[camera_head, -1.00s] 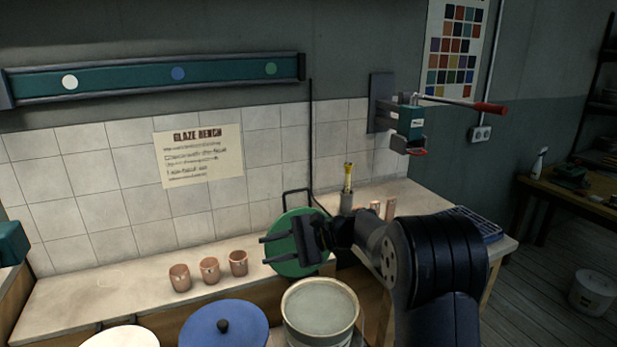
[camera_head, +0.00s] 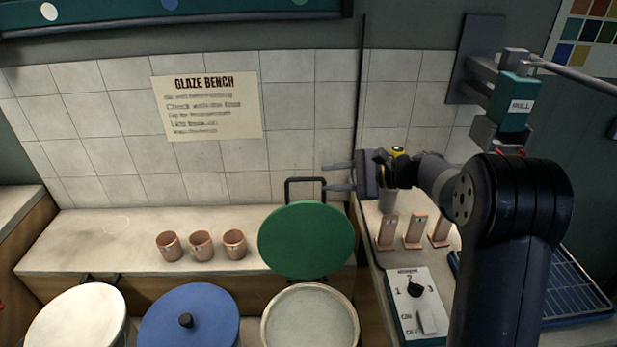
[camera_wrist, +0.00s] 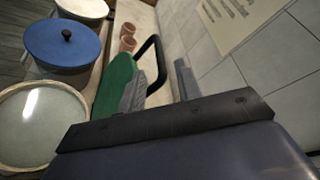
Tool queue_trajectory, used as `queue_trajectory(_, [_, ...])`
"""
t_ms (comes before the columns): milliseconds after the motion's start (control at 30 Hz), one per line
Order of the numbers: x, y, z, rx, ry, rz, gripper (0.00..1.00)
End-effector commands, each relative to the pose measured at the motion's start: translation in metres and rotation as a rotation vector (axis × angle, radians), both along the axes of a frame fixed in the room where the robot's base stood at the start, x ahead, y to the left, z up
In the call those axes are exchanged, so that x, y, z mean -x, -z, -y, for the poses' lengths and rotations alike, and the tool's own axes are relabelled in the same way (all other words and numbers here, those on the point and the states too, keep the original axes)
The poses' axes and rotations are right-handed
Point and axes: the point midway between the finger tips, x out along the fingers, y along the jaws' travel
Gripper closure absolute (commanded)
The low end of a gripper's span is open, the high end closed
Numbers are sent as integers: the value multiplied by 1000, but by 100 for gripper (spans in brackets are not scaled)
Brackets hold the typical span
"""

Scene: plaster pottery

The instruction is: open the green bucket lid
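The green lid (camera_head: 306,240) stands tilted up on its hinge behind its bucket (camera_head: 310,322), whose mouth is uncovered and shows pale glaze. The lid also shows in the wrist view (camera_wrist: 115,88), edge-on, with its black wire handle or stand (camera_wrist: 152,62) beside it. My gripper (camera_head: 330,178) is above and to the right of the lid, its two fingers apart and pointing left. In the wrist view the open bucket (camera_wrist: 40,125) lies at the lower left.
A blue-lidded bucket (camera_head: 190,318) and a white-lidded bucket (camera_head: 78,320) stand to the left. Several clay cups (camera_head: 201,245) sit on the bench. Clay pieces (camera_head: 414,232), a switch panel (camera_head: 416,303) and a blue rack (camera_head: 575,285) are at right. A wall-mounted lever device (camera_head: 512,105) is above.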

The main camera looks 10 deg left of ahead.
Motion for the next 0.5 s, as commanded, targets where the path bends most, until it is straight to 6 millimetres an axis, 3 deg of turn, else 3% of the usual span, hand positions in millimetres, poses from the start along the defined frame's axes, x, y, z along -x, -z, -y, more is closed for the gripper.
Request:
queue_trajectory(200, [-1,10,-40,0,-3,-1,67])
queue_trajectory(500, [-3,17,-63,0,0,0,67])
